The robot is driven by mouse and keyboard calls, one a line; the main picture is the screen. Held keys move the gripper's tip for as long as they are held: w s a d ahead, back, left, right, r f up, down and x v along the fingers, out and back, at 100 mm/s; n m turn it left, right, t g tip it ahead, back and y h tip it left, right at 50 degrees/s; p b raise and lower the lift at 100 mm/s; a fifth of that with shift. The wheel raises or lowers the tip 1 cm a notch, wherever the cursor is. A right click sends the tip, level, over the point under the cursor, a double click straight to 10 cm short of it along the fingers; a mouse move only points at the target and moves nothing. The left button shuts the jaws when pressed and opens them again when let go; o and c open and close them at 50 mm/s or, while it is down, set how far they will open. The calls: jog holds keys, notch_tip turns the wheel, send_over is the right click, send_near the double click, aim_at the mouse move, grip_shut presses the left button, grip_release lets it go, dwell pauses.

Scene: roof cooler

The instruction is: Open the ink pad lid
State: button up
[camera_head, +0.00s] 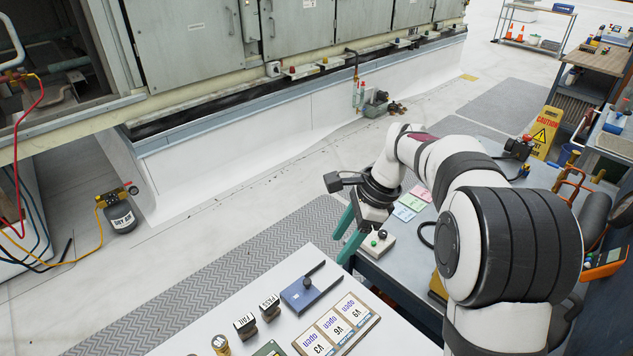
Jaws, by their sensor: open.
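A flat blue box with a small dark knob on top, which looks like the ink pad (297,297), lies on the white table (216,319). Its lid appears shut. How high the fingertips are above the table is hard to tell.
PASS (269,306) and FAIL (245,325) stamps stand left of the box. A tray of V3, V6 and V9 cards (336,325) lies close on its right. A brass cylinder (221,344) and a green item (268,349) are in front. A push-button box (378,243) sits beside my gripper.

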aim_at(309, 281)
jog(key=shift+m, duration=0.8)
jog(key=w+x, duration=0.1)
jog(key=x, duration=0.5)
jog(key=w+x, duration=0.1)
jog(key=x, duration=0.5)
jog(key=w+x, duration=0.1)
jog(key=x, duration=0.5)
jog(key=shift+w+f, duration=0.2)
jog(key=shift+w, duration=0.15)
jog(key=shift+d, duration=0.1)
grip_shut()
